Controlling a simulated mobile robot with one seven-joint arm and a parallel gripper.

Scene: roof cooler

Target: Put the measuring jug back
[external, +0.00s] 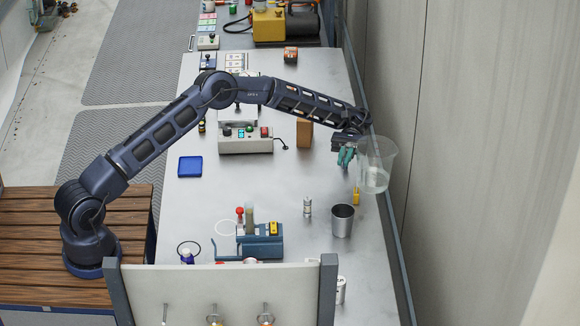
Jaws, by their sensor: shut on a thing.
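A clear measuring jug (377,165) is held above the right edge of the metal table, beside the wall panel. My gripper (347,156), with green fingers, is shut on the jug at its left side. The jug looks about upright and partly overhangs the table's right rim. Its contact with the fingers is small in view, and I cannot tell its exact height above the table.
The grey table (250,185) carries a metal cup (342,220), a small silver canister (307,207), a blue rack (260,240), a brown block (304,133), a control box (245,141) and a blue tray (190,167). The table's middle is clear. A grey wall (480,150) stands close at right.

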